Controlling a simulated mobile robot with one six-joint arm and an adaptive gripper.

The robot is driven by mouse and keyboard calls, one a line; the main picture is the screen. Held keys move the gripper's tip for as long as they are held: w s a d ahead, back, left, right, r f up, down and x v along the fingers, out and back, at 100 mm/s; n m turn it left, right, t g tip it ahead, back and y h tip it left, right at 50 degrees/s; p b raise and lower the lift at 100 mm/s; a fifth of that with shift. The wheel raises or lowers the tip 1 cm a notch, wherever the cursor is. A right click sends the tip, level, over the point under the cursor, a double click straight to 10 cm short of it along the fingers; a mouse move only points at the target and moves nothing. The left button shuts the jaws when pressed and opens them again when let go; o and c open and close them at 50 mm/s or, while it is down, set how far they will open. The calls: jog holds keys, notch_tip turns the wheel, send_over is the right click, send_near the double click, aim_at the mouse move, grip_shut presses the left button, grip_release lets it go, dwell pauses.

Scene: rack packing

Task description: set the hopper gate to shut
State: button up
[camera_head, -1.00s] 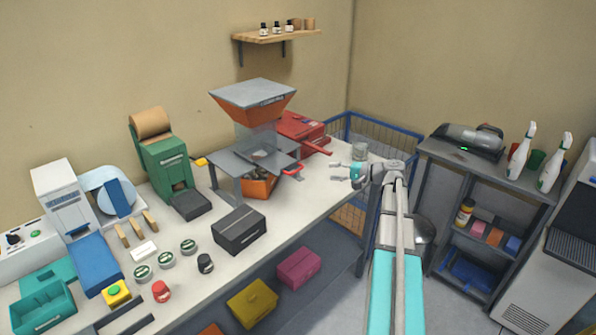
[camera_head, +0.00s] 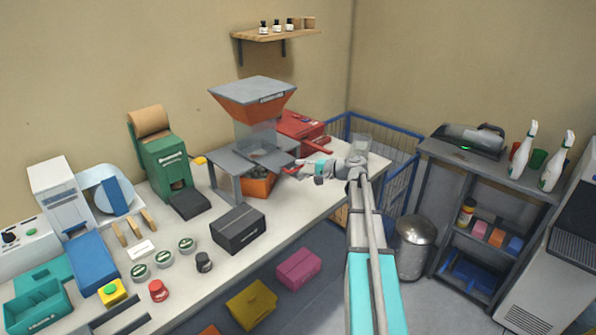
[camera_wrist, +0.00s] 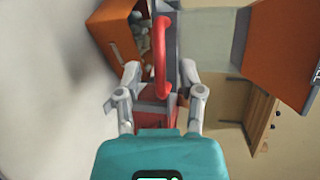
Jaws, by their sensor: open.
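The hopper (camera_head: 256,105) stands on the bench, with an orange funnel, a clear chute and a grey stand. Its red gate handle (camera_wrist: 160,55) sticks out toward my gripper in the wrist view. My gripper (camera_wrist: 160,80) is open, with one finger on each side of the handle's near end. I cannot tell whether the fingers touch it. In the head view my gripper (camera_head: 303,167) is at the right side of the hopper stand and partly covers the handle. An orange bin (camera_head: 257,187) sits under the stand.
A red machine (camera_head: 300,128) stands behind the hopper, close to my gripper. A black box (camera_head: 239,230) lies on the bench in front.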

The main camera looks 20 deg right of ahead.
jog(key=shift+x, duration=0.95)
grip_shut()
